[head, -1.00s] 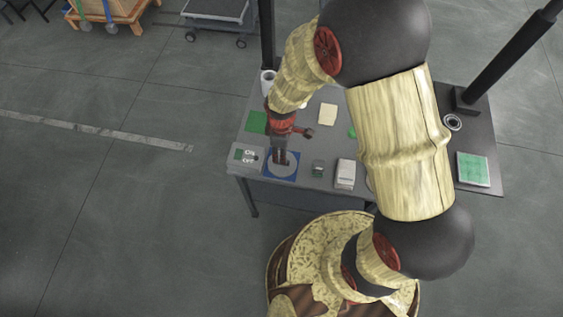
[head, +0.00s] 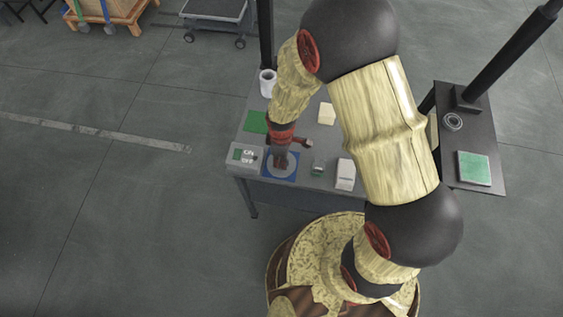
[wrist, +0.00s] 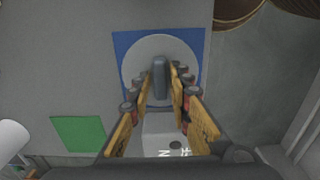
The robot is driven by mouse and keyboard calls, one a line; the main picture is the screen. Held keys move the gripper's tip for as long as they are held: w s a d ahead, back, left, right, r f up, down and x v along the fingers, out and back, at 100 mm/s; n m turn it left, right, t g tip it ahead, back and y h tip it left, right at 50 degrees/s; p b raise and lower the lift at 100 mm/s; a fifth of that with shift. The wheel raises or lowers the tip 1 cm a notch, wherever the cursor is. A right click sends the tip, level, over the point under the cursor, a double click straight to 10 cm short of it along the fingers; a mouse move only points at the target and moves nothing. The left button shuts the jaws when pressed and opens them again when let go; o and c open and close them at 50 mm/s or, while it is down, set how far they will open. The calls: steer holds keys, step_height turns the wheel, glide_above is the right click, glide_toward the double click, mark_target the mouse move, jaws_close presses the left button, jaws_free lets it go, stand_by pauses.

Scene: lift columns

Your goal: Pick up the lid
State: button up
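The lid (wrist: 138,58) is a flat grey disc with a raised dark grey handle (wrist: 160,84). It lies on a blue square (wrist: 122,42) on the table; in the head view the lid (head: 290,172) is partly covered by my gripper (head: 280,161). In the wrist view my gripper (wrist: 162,73) points down at the lid, with one finger on each side of the handle. The fingers look apart, with narrow gaps beside the handle. I cannot tell if the tips touch the disc.
A switch box (head: 244,158) with white lettering stands just left of the blue square. A green square (head: 256,121), a white roll (head: 267,84), a beige block (head: 326,114) and a white box (head: 345,174) are on the grey table. A darker table with a green pad (head: 474,168) is at right.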

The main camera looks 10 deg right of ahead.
jaws_close()
steer(key=shift+r, duration=0.1)
stand_by(0.3)
